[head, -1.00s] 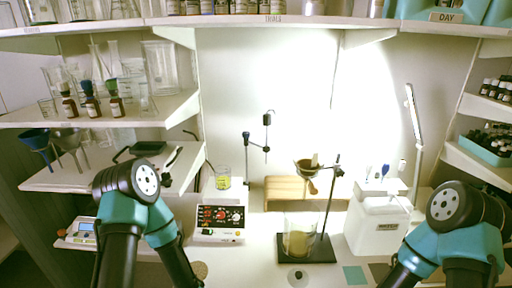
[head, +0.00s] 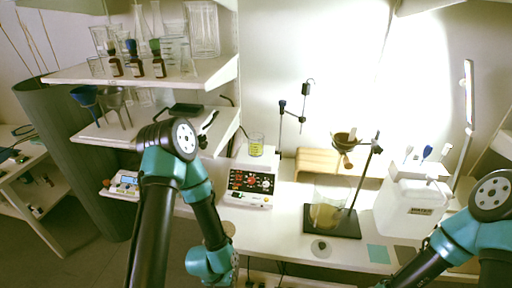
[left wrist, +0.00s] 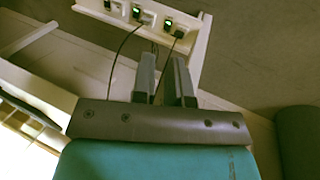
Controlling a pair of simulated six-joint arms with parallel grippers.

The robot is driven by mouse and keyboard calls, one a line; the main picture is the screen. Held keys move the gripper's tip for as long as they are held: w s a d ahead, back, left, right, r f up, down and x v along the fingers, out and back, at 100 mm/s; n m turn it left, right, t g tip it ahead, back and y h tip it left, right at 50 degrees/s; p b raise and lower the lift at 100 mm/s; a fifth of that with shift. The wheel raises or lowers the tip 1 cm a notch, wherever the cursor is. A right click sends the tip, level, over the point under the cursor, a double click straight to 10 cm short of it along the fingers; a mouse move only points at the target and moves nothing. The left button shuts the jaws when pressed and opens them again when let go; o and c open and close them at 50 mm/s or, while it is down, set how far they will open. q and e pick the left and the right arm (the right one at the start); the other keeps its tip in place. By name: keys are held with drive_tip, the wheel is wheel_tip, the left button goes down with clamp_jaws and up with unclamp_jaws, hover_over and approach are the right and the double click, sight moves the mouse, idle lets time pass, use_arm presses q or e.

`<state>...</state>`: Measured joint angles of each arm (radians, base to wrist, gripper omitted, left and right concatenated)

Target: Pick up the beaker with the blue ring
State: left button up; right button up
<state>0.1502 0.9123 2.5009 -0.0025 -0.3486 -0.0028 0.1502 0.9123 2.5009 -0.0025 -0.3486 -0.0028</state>
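I cannot make out a blue ring on any beaker. A small beaker with yellow-green liquid (head: 256,145) stands on the white hotplate (head: 250,184). A larger beaker with yellowish contents (head: 325,214) stands on the dark base of a stand. Several clear glass vessels (head: 174,52) stand on the upper left shelf. My left gripper (left wrist: 164,57) shows in the left wrist view with its two fingers apart and nothing between them. It is low, off the bench's front edge. My right gripper is out of view.
Brown dropper bottles (head: 136,62) stand on the upper left shelf (head: 210,75). Funnels (head: 115,99) are on the shelf below. A wooden block (head: 318,161) and a white container (head: 412,200) are at the back right. A socket strip with cables (left wrist: 145,14) is ahead of my left gripper.

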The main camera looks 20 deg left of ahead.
use_arm(q)
drive_tip(key=o, duration=1.6)
